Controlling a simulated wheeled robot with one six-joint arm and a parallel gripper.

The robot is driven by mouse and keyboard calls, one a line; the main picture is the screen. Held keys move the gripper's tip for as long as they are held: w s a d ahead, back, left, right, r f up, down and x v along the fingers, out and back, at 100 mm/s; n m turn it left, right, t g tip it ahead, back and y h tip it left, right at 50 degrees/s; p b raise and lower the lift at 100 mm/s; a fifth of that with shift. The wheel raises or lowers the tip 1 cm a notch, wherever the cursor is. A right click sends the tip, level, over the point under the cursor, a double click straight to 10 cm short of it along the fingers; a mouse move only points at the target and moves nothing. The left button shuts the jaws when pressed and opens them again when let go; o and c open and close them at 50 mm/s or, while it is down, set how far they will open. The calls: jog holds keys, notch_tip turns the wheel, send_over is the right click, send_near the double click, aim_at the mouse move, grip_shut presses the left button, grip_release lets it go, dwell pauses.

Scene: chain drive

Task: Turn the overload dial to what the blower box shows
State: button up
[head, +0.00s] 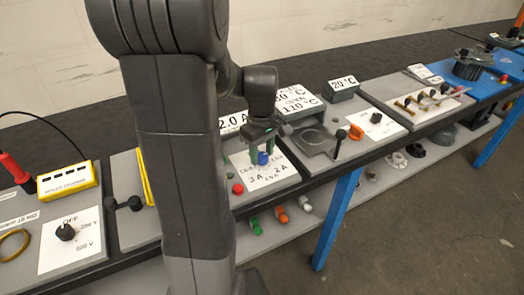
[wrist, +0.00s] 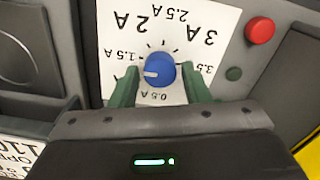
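The overload dial is a blue knob (wrist: 158,68) on a white scale plate (wrist: 112,30) marked from 0.5 A to 3.5 A, upside down in the wrist view. Its white mark points left, slightly below the 1.5 A label. In the head view the knob (head: 263,158) sits under my gripper (head: 262,148). My gripper (wrist: 160,78) is open, with one green finger on each side of the knob and gaps between. The left finger hides part of the scale. A box display (head: 232,121) behind the dial reads 2.0 A; my arm partly covers that box.
A red button (wrist: 260,30) and a small green one (wrist: 234,74) lie beside the plate. Another dial (head: 66,231) marked OFF is at left, near a yellow box (head: 67,181).

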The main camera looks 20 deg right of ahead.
jog(key=c, duration=0.6)
jog(key=shift+c, duration=0.2)
jog(key=shift+m, duration=0.3)
jog(key=m+p, duration=0.1)
jog(key=m, duration=0.2)
jog(key=shift+r, duration=0.1)
jog(key=m, duration=0.5)
jog(key=shift+p, duration=0.3)
jog(key=shift+m, duration=0.3)
jog(key=o, duration=1)
jog(key=shift+c, duration=0.2)
